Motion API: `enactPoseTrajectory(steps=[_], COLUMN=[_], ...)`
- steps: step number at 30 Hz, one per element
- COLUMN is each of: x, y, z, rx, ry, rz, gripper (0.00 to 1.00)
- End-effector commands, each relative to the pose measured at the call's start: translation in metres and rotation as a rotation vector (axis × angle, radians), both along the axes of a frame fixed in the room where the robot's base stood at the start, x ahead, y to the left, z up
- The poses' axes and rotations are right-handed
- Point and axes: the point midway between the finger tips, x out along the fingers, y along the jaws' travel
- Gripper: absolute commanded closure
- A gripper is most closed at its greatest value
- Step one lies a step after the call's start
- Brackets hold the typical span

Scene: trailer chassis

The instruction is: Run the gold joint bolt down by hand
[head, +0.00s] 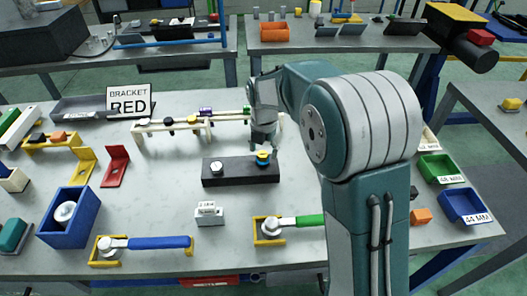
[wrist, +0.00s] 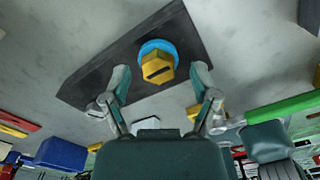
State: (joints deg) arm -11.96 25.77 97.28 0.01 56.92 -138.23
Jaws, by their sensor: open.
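The gold joint bolt (head: 263,154) stands in the right end of a black block (head: 240,178) on the grey table, with a blue ring under its head. In the wrist view, the gold bolt (wrist: 157,68) shows a dark slot-like mark, and the blue ring (wrist: 158,46) shows around it. My gripper (head: 264,146) is over that end of the block, pointing down. In the wrist view its fingers (wrist: 161,72) are apart, one on each side of the bolt, with visible gaps. How far the bolt is seated cannot be told.
A blue-handled wrench (head: 160,243) and a green-handled wrench (head: 297,221) lie in yellow holders in front. A small labelled block (head: 209,213) stands between. A cream rack (head: 170,125) is behind. Blue bin (head: 68,225) at left.

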Motion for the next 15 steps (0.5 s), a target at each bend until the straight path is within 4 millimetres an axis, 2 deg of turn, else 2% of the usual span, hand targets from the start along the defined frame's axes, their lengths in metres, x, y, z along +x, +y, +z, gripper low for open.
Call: enactPoseTrajectory(steps=[3, 11, 12, 14, 15], x=[-0.0004, -0.0003, -0.0003, -0.0003, -0.0002], y=[0.0008, 0.0007, 0.0005, 0.0002, 0.0000], z=[-0.0066, -0.0078, -0.0077, -0.0076, -0.0075], rx=[-0.001, 0.000, 0.000, 0.000, 0.000], ry=[0.000, -0.001, 0.000, 0.000, 0.000], rz=[0.001, 0.001, 0.001, 0.000, 0.000], gripper=[0.23, 0.23, 0.41, 0.67, 0.85])
